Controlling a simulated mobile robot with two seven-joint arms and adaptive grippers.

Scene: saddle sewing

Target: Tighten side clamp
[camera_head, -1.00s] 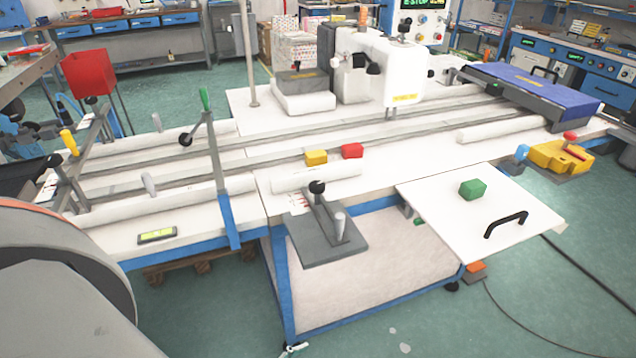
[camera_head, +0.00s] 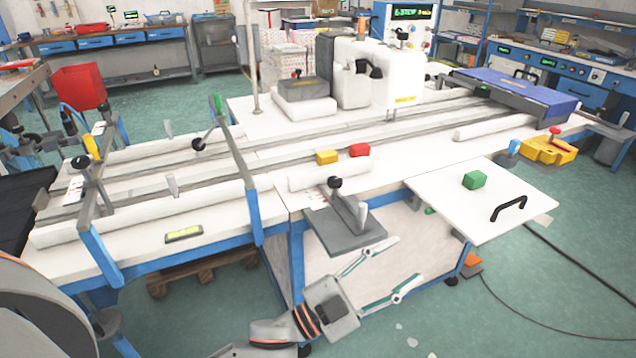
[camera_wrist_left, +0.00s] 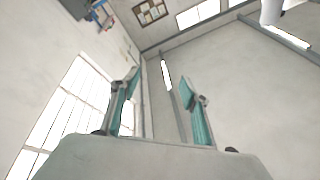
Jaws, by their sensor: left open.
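A grey clamp-like fitting (camera_head: 346,234) with a black ball knob and a short pale lever stands on the front edge of the white table. I cannot tell which of these is the side clamp. My left gripper (camera_head: 408,258) is open and empty, low in front of the table, below and right of the grey fitting and apart from it. My right gripper is not in view.
A white side board (camera_head: 450,205) with a green block (camera_head: 474,180) and black handle juts out at the right. Yellow (camera_head: 327,157) and red (camera_head: 359,150) blocks sit on the table. White sewing machinery (camera_head: 380,72) stands behind. Floor in front is open.

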